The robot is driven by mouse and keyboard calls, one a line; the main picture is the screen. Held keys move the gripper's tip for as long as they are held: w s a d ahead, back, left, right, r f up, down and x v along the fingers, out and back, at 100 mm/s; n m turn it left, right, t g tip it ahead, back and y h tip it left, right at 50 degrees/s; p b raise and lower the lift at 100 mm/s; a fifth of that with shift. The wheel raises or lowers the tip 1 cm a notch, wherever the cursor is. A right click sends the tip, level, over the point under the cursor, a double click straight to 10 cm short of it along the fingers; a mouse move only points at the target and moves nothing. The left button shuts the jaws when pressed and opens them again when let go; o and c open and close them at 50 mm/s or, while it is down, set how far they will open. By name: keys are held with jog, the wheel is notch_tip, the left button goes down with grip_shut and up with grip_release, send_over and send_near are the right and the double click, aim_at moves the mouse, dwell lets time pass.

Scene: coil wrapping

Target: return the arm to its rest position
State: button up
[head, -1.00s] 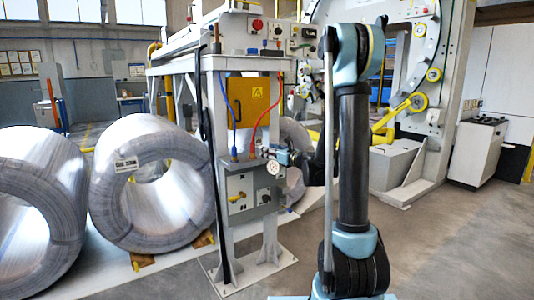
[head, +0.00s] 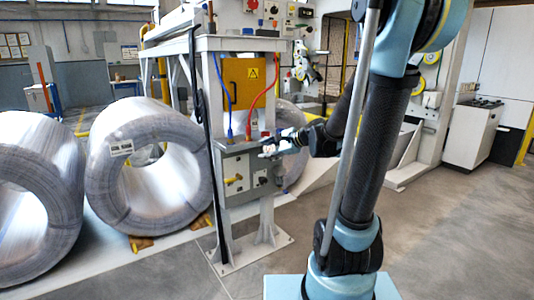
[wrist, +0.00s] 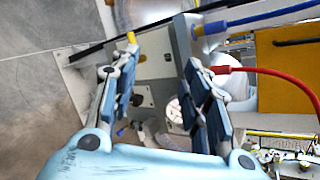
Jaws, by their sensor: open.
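My gripper (head: 270,150) is at the end of my dark arm, in front of the grey control box (head: 237,192) on the machine stand in the head view. In the wrist view my gripper (wrist: 160,98) shows two spread fingers with nothing between them. Beyond the fingers is the box's panel (wrist: 156,64), with a yellow handle and a dark knob. Whether the fingertips touch the box cannot be told from these views.
Large wire coils (head: 108,180) stand on the left. A yellow panel (head: 246,84) with a blue hose (head: 222,80) and a red hose (head: 262,95) sits above the box. A white cabinet (head: 470,135) stands at right. Grey floor (head: 430,230) lies clear at front right.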

jog(key=s+d+f+n+g+h, duration=0.2)
jog(key=s+d+f+n+h, duration=0.1)
jog(key=s, duration=0.6)
jog(key=s+d+f+n+g+h, duration=0.1)
jog(key=s+d+f+n+h, duration=0.2)
jog(key=s+d+f+n, duration=0.2)
jog(key=s+d+f+n+g+h, duration=0.2)
jog(key=s+d+f+n+h, duration=0.2)
jog(key=s+d+n, duration=0.3)
jog(key=s+d+f, duration=0.1)
jog(key=s+d, duration=0.2)
jog(key=s, duration=0.4)
jog(key=shift+s+d+g, duration=0.3)
jog(key=shift+s+d, duration=0.05)
jog(key=shift+w, duration=0.1)
jog(key=shift+w+f, duration=0.15)
jog(key=shift+w, duration=0.2)
